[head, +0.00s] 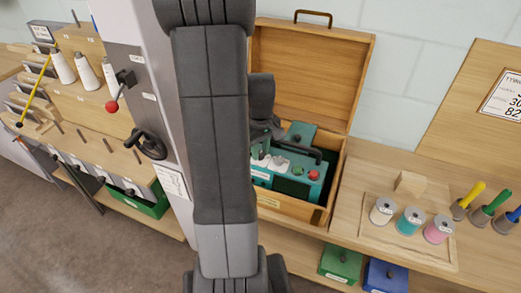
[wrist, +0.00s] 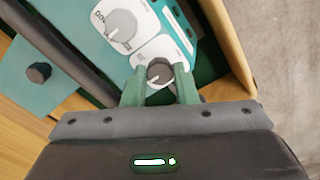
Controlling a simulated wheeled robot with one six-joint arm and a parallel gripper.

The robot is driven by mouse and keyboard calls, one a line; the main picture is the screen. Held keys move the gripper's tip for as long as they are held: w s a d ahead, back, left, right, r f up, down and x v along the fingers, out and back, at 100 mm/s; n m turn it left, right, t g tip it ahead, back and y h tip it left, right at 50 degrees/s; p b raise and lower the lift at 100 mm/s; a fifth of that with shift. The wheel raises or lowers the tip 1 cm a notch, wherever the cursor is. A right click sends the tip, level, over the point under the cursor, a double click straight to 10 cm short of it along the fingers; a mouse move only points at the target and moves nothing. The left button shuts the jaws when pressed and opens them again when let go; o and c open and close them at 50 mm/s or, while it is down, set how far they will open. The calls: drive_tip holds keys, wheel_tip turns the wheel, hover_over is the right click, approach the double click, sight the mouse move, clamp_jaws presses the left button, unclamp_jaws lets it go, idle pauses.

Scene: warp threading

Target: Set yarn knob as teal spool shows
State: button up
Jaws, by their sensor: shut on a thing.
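In the wrist view my gripper (wrist: 160,82) is shut on a small grey knob (wrist: 158,71) on a white plate of the teal device. A larger grey knob (wrist: 121,23) with a dial scale sits just beyond it, untouched. In the head view the teal device (head: 290,187) is inside an open wooden box (head: 325,75), partly hidden by my arm, and my gripper cannot be made out clearly. The teal spool (head: 410,221) stands upright on a wooden tray (head: 375,237) between a cream spool (head: 382,211) and a pink spool (head: 438,230). Its label is too small to read.
A black handle bar (wrist: 65,50) crosses the device at the left of the wrist view. The box wall (wrist: 228,50) stands close on the right. Yellow, green and blue handled tools (head: 487,208) stand right of the spools. A wooden block (head: 410,183) lies behind them.

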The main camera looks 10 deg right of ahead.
sight(260, 153)
drive_tip(key=m, duration=0.6)
drive_tip(key=shift+b, duration=0.35)
drive_tip(key=m, duration=0.6)
drive_tip(key=shift+m, duration=0.4)
drive_tip(key=o, duration=0.7)
drive_tip(key=shift+r, duration=0.15)
wheel_tip(260, 153, up, 14)
drive_tip(key=shift+f, duration=0.2)
drive_tip(key=shift+f, duration=0.1)
